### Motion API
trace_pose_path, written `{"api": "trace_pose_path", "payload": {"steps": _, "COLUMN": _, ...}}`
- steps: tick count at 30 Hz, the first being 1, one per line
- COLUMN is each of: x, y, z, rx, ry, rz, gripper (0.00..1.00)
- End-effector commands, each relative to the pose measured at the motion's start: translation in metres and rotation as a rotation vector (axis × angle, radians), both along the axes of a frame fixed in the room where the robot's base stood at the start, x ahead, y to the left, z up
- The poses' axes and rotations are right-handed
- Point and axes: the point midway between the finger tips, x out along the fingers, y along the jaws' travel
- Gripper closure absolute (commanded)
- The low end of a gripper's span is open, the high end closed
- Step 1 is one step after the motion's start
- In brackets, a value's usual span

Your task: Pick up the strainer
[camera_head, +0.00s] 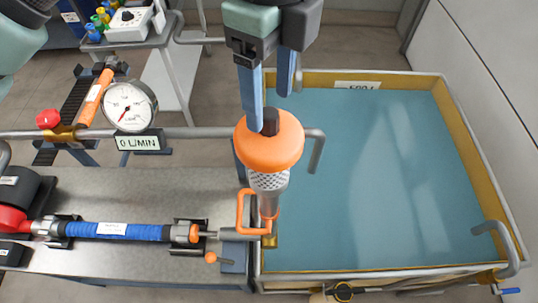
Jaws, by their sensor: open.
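The strainer (268,181) is a perforated metal cylinder with a round orange cap (269,142) and a dark knob (270,121) on top. It stands about upright beside the left wall of the water tank, with an orange loop handle (242,211) at its lower left. My gripper (267,105) comes down from above with two blue fingers. The fingers are open, and their tips are close to the knob and cap; the left finger overlaps the cap in the picture. I cannot tell whether they touch. The strainer's lower end is partly hidden.
The tank (457,95) of blue water fills the right side. A grey bench (130,190) at left carries a blue-wrapped hose (120,231). A pressure gauge (130,105) and a metal rail (200,132) stand behind it. A bent pipe (316,155) is right of the cap.

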Motion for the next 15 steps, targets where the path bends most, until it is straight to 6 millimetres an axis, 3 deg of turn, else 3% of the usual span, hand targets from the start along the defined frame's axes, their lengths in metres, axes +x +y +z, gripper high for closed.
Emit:
{"api": "trace_pose_path", "payload": {"steps": 1, "x": 0.0, "y": 0.002, "z": -0.013, "rx": 0.003, "ry": -0.001, "rz": 0.003, "gripper": 0.32}}
{"api": "trace_pose_path", "payload": {"steps": 6, "x": 0.0, "y": 0.001, "z": -0.027, "rx": 0.001, "ry": -0.001, "rz": 0.002, "gripper": 0.32}}
{"api": "trace_pose_path", "payload": {"steps": 15, "x": 0.0, "y": 0.001, "z": -0.026, "rx": 0.0, "ry": 0.0, "rz": 0.002, "gripper": 0.32}}
